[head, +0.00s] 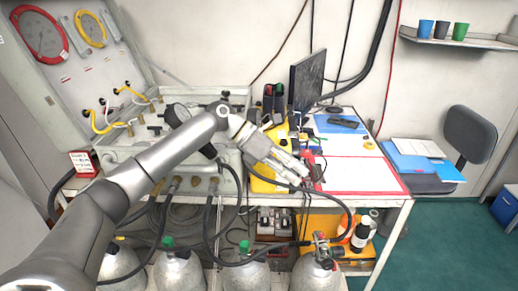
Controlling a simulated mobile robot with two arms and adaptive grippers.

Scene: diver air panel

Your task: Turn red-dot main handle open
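My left arm crosses from the lower left, and my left gripper (300,176) is over the table's front edge, left of the red-bordered white sheet. Whether its fingers are open or shut is not clear. I cannot make out a red dot on any handle. My arm hides part of the console. My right gripper is out of view.
A monitor (307,80) stands behind the gripper, and a dark hose hangs near it. Several grey cylinders (180,270) stand below the table. The white sheet (355,173) lies flat to the right. A chair (472,134) is at the far right.

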